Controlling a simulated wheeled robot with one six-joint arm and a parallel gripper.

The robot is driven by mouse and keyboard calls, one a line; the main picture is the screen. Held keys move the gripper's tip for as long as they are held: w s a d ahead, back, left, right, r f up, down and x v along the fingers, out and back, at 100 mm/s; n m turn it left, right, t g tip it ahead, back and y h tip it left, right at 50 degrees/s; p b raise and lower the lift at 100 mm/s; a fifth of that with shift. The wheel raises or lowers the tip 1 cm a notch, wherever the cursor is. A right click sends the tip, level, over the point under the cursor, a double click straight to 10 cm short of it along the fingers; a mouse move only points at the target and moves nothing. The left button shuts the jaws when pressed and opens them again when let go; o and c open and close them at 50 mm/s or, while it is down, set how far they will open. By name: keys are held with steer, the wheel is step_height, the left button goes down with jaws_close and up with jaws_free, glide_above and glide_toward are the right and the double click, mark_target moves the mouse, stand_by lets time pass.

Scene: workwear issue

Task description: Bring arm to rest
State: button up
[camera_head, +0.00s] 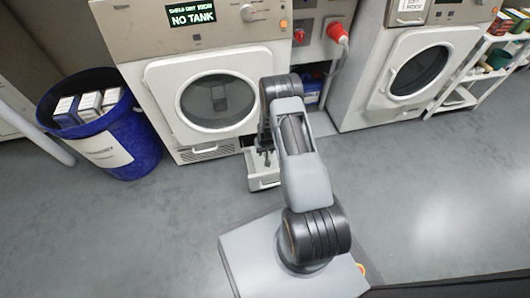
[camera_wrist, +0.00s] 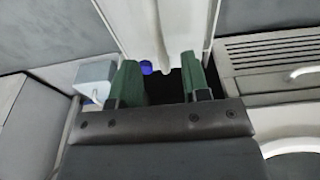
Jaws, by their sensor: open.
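My arm reaches out from my base toward the machine on the left. My gripper (camera_head: 265,157) hangs over a pulled-out pale drawer (camera_head: 263,183) low at the front right of that machine. In the wrist view my gripper (camera_wrist: 160,62) shows two green-padded fingers standing apart, with nothing held between them. A pale panel, a dark gap and a small blue round part (camera_wrist: 146,67) show around and between the fingers. I cannot tell whether the fingers touch anything.
The left machine (camera_head: 130,46) has a round door and a display reading "NO TANK". A blue bin (camera_head: 132,150) with boxes stands left of it. Another machine (camera_head: 372,85) and a white shelf (camera_head: 462,98) are at the right. A red plug (camera_head: 337,32) is between the machines. The grey floor (camera_head: 430,190) is clear at right.

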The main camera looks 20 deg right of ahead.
step_height(320, 180, up, 9)
steer(key=s+p, duration=0.1)
steer(key=p, duration=0.2)
steer(key=shift+s, duration=0.15)
steer(key=s+a+r+n+p, duration=0.1)
steer(key=a+r+p, duration=0.2)
steer(key=r+p, duration=1.05)
steer(key=s+a+r+p, duration=0.1)
steer(key=a+r+p, duration=0.15)
steer(key=r, duration=2.15)
steer(key=s+a+r+p, duration=0.1)
steer(key=s+r+p, duration=0.5)
steer(key=r, duration=0.5)
steer(key=s+a+r+t+p, duration=0.1)
steer(key=s+r+p, duration=0.5)
steer(key=r, duration=0.6)
steer(key=s+a+r+n+p, duration=0.1)
steer(key=s+a+r+p, duration=0.2)
steer(key=r, duration=0.9)
steer(key=s+p, duration=0.3)
steer(key=p, duration=0.1)
steer(key=shift+a+t+p, duration=0.25)
steer(key=shift+t+p, duration=0.1)
steer(key=shift+t, duration=0.05)
